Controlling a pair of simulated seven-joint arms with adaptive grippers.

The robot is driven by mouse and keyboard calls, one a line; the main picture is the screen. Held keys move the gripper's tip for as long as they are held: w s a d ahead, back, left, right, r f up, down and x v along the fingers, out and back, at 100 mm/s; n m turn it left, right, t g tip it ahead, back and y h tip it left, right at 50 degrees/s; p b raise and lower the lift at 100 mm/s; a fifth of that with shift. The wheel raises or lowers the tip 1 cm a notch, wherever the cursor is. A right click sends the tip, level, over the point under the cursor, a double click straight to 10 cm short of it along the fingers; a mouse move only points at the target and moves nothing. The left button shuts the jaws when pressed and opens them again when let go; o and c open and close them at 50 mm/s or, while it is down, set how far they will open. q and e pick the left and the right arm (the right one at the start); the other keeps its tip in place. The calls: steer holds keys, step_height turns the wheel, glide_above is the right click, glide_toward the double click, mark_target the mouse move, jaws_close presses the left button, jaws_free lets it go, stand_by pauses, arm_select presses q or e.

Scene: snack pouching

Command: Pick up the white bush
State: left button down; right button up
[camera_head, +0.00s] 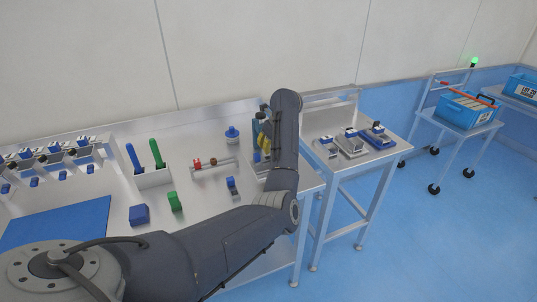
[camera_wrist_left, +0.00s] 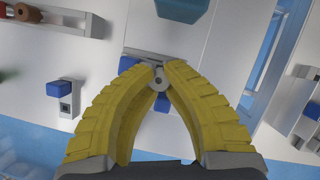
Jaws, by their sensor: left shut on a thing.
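My left gripper (camera_head: 263,146) has yellow ribbed fingers and hangs over the right part of the steel workbench, partly hidden by my own arm. In the left wrist view the fingertips (camera_wrist_left: 160,70) close together on a small whitish-grey ring with a dark hole, the white bush (camera_wrist_left: 161,85). A grey bar and blue parts (camera_wrist_left: 128,63) lie just behind the fingertips. I cannot tell whether the bush is clear of them. The bush is hidden in the head view. My right gripper is in neither view.
On the bench (camera_head: 105,162) are a blue block (camera_head: 139,214), a green block (camera_head: 175,201), a white holder (camera_head: 153,178) with blue and green handles, and a rod with red parts (camera_head: 212,163). A side table (camera_head: 385,158) with several fixtures stands to the right.

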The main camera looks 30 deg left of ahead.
arm_select(q)
step_height(320, 180, up, 24)
steer(key=shift+r, duration=0.15)
stand_by(0.5)
